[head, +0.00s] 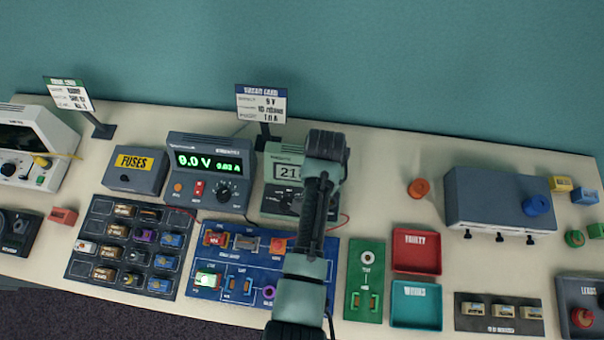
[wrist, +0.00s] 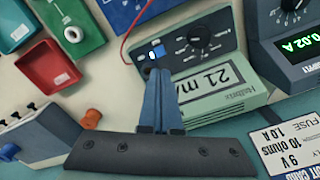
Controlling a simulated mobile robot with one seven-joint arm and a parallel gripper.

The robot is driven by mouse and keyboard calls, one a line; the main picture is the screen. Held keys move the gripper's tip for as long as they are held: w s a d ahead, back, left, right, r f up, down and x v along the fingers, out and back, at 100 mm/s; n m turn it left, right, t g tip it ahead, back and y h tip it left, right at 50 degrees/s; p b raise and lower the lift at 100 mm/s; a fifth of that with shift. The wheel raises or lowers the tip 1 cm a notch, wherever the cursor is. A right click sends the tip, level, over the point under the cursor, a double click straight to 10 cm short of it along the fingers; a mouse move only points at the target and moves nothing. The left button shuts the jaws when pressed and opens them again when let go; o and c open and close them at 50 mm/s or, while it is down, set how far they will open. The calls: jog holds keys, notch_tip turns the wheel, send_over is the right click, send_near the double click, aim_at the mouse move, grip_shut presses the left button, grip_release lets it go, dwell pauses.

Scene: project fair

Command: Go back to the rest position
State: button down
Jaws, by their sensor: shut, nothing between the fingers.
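My gripper shows in the wrist view (wrist: 158,75) with its two fingers together and empty. Its fingertips appear over the face of the green multimeter (wrist: 217,85), close to a blue-and-white switch (wrist: 157,50); I cannot tell whether they touch it. In the head view my arm reaches up across the table's middle and covers part of the multimeter (head: 279,161) and the blue circuit board (head: 210,257). The fingers are not clear there. The multimeter reads about 21 mA in the wrist view.
A card stand (head: 262,105) rises behind. The red tray (head: 416,251), teal tray (head: 416,304) and grey box (head: 497,195) stand to the right. Free tabletop lies around the orange knob-like piece (head: 418,188).

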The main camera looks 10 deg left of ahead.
dwell(0.4)
jog(key=w+r+t+b, duration=0.4)
jog(key=w+r, duration=0.2)
jog(key=w, duration=0.4)
jog(key=w+r+n+t+b, duration=0.1)
jog(key=w+r+t+b, duration=0.3)
jog(key=r, duration=0.7)
jog(key=w+r+n+t+b, duration=0.15)
jog(key=w+r+t, duration=0.4)
jog(key=r, duration=0.65)
jog(key=s+r+n+t+b, duration=0.15)
jog(key=s+r+t, duration=0.25)
jog(key=r, duration=0.5)
jog(key=s+r+t+b, duration=0.2)
jog(key=s+r+t, duration=0.2)
jog(key=r, duration=0.5)
jog(key=s+r+n+t+b, duration=0.2)
jog(key=s+r+t, duration=0.4)
jog(key=s+r, duration=0.5)
jog(key=shift+s+r+b, duration=0.2)
jog(key=shift+s+b, duration=0.3)
jog(key=shift+s, duration=0.6)
